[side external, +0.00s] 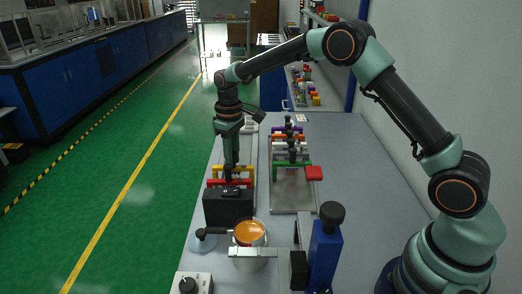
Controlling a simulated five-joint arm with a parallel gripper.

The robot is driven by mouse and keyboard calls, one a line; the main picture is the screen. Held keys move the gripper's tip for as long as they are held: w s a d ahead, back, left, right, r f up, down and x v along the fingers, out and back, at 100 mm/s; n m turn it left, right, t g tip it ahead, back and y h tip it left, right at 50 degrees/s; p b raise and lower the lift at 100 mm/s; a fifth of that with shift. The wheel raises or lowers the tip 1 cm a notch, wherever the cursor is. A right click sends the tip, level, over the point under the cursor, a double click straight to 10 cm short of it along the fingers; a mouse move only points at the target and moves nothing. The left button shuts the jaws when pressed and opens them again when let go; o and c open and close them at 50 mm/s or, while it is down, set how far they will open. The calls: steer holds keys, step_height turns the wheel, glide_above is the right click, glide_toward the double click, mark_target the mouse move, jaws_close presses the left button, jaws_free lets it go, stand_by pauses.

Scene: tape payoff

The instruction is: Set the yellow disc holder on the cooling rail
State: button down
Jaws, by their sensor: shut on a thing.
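The yellow disc holder (245,172) is a yellow bar-shaped piece just behind a red one (213,183), above a dark box (228,210). My gripper (231,178) points straight down at its middle and is shut on it; the fingertips are small and partly merge with the dark parts there. Whether the holder touches what lies below is hard to tell. A metal plate (293,201) to the right carries a row of coloured holders and dark knobs; it may be the cooling rail, but I cannot tell for certain.
A pot with an orange top (249,233) stands in front of the dark box. A blue upright device (324,250) with a black knob stands front right. The bench's right side (365,160) is clear.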

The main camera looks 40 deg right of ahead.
steer(key=shift+f, duration=0.3)
steer(key=c, duration=0.6)
jaws_free()
steer(key=o, duration=0.6)
steer(key=shift+c, duration=0.2)
steer(key=shift+r, duration=3.5)
